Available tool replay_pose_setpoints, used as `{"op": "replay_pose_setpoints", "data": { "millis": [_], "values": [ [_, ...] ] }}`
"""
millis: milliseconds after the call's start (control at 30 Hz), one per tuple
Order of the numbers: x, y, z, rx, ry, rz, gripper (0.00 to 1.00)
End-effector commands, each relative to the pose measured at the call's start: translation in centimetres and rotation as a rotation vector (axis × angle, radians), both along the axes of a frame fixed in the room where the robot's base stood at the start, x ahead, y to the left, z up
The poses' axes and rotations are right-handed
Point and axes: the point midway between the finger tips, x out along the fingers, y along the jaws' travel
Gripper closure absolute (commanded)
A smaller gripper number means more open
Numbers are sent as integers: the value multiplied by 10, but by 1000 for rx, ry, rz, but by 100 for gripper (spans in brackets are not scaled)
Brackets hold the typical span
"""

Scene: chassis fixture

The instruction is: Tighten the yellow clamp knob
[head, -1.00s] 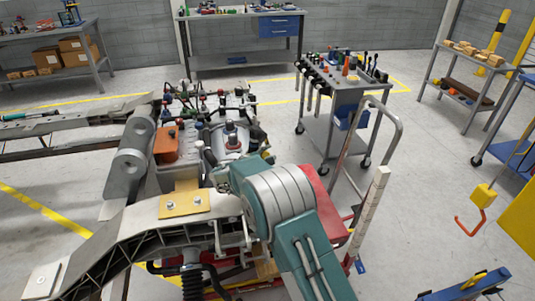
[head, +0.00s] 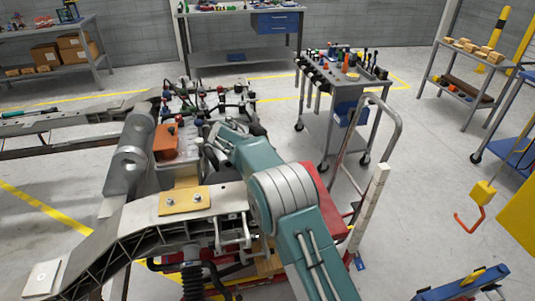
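I cannot make out a yellow clamp knob in the head view. A flat yellow plate with two bolts (head: 184,200) sits on the grey chassis rail, but it is not clearly a knob. My teal arm reaches from the bottom of the picture, bends at its ribbed joint and points up and left over the engine bay. Its far end is among the engine parts, left of the middle. My gripper's fingers do not show there, so I cannot see whether they touch anything. The arm covers part of the engine.
A tool cart (head: 345,88) with a handrail is behind. An orange hook (head: 470,223) hangs at right.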

Motion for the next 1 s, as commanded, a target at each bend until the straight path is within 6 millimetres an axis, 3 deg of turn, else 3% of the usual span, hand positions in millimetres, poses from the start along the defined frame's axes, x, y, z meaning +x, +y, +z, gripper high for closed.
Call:
{"op": "replay_pose_setpoints", "data": {
  "millis": [633, 667, 700, 1000],
  "values": [
    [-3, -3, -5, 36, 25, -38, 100],
    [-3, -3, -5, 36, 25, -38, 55],
    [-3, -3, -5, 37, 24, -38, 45],
    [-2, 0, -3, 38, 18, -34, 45]
  ]
}}
